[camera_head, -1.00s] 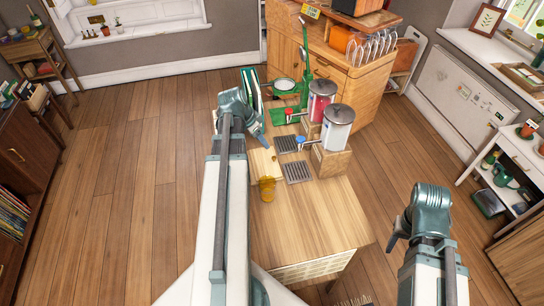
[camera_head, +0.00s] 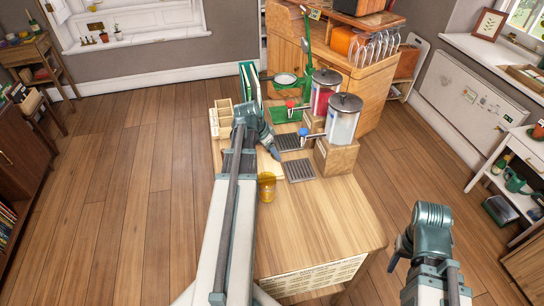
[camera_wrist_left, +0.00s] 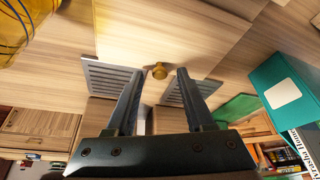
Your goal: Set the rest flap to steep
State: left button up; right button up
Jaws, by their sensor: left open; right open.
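A pale wooden panel (camera_wrist_left: 170,32), which may be the rest flap, has a small brass knob (camera_wrist_left: 159,71) at its edge in the left wrist view. My left gripper (camera_wrist_left: 158,74) is open, and the knob appears between its fingertips; I cannot tell the depth gap. In the head view my left gripper (camera_head: 275,156) is over the pale panel (camera_head: 267,166) on the table, and its arm hides part of it. I cannot tell the panel's tilt. My right gripper (camera_head: 393,264) is off the table's right side, its jaws hard to make out.
A yellow glass (camera_head: 267,186) stands close to my left arm. Grey drip grates (camera_head: 299,170), lidded dispensers (camera_head: 343,119) and teal books (camera_head: 250,82) are nearby on the table. A wooden organizer (camera_head: 221,118) is at the left edge. The table's front (camera_head: 320,220) is clear.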

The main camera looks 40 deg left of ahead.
pick_arm(q)
grip_shut()
dwell(1.4)
